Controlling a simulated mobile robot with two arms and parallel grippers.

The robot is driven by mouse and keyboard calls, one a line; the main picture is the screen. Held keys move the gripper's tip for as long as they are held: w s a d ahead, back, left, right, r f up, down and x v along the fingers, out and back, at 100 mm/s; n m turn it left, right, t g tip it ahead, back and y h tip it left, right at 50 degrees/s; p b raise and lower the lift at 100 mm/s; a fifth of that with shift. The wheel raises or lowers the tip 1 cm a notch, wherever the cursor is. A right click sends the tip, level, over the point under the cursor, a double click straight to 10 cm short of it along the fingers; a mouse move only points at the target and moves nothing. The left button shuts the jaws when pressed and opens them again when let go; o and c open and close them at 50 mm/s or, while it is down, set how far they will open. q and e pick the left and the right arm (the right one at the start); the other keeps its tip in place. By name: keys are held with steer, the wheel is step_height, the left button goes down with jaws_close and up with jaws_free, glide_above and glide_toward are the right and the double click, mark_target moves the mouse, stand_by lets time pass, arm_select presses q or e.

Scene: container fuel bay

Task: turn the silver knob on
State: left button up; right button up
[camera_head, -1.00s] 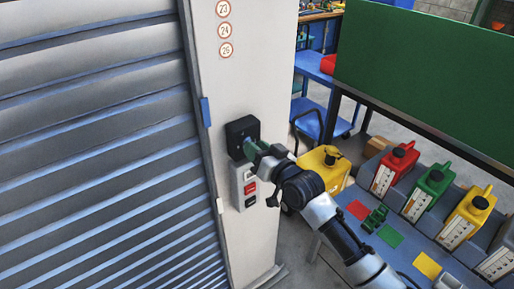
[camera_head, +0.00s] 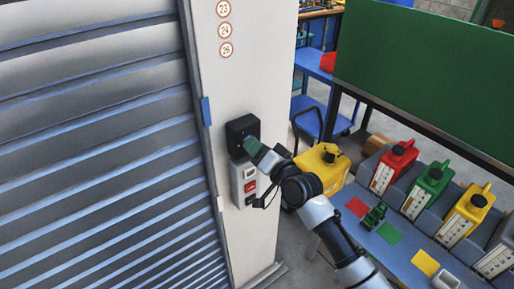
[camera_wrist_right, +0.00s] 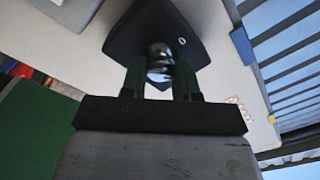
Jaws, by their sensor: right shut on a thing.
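The silver knob (camera_wrist_right: 160,62) shows in the right wrist view between my right gripper's two green fingers, in front of its black box. The black box (camera_head: 237,128) is fixed on the pale pillar in the head view; the knob there is hidden by my gripper. My right gripper (camera_head: 250,144) reaches the box from the right and is shut on the knob; it also shows in the right wrist view (camera_wrist_right: 160,80). My left gripper is not in view.
Below the box is a grey panel (camera_head: 244,173) with a red button. A ribbed shutter (camera_head: 90,150) fills the left. Red, green and yellow canisters (camera_head: 433,178) stand on a bench at the right. A yellow container (camera_head: 322,165) is behind my arm.

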steer(key=o, duration=0.9)
steer(key=b+v, duration=0.2)
steer(key=v, duration=0.8)
steer(key=shift+s+d+f+b, duration=0.1)
steer(key=shift+s+d+b, duration=0.2)
